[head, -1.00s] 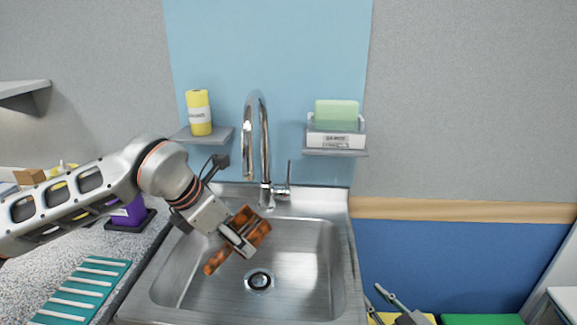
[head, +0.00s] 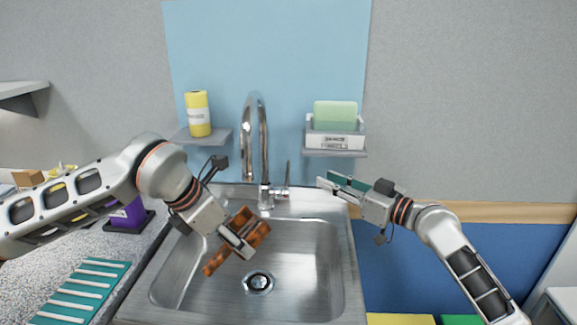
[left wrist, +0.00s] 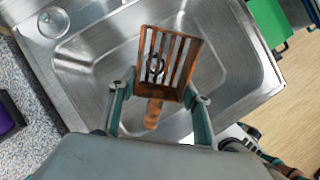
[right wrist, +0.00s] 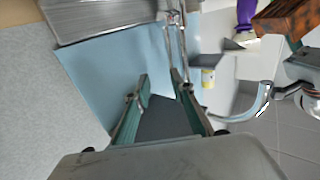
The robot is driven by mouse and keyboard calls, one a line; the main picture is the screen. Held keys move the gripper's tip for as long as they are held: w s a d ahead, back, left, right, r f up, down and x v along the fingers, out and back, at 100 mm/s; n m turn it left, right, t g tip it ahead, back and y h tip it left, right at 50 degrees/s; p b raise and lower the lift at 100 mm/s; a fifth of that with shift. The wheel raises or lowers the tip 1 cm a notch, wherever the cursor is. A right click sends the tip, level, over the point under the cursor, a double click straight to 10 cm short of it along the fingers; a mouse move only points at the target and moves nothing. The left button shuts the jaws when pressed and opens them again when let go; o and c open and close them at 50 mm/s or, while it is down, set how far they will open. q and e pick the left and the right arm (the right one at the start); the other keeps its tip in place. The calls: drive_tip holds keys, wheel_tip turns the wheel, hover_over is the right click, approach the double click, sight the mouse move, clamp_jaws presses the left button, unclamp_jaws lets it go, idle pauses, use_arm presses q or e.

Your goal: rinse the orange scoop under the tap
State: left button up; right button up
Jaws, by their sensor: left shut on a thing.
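The orange scoop (head: 240,240), brownish-orange and slotted, is in my left gripper (head: 240,243) over the left part of the sink basin. The left wrist view shows its slotted head (left wrist: 172,55) between the two fingers and its handle toward the palm. The chrome tap (head: 262,140) stands behind the basin, with its lever (head: 287,180) upright on the right; no water shows. My right gripper (head: 335,182) is open and empty, to the right of the lever and apart from it. The right wrist view shows its fingers (right wrist: 160,85) spread.
The steel sink (head: 310,260) has a drain (head: 258,282) in its floor. A shelf with a yellow bottle (head: 198,114) is left of the tap, and one with a green sponge (head: 335,115) is right. A teal rack (head: 80,295) and purple object (head: 128,213) are on the left counter.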

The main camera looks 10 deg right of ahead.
drive_tip(key=a+r+y, duration=0.1)
hover_over(288, 188)
drive_tip(key=shift+w+d+g, duration=0.1)
drive_tip(key=shift+w+g, duration=0.1)
drive_tip(key=shift+g, duration=0.2)
idle(0.3)
clamp_jaws()
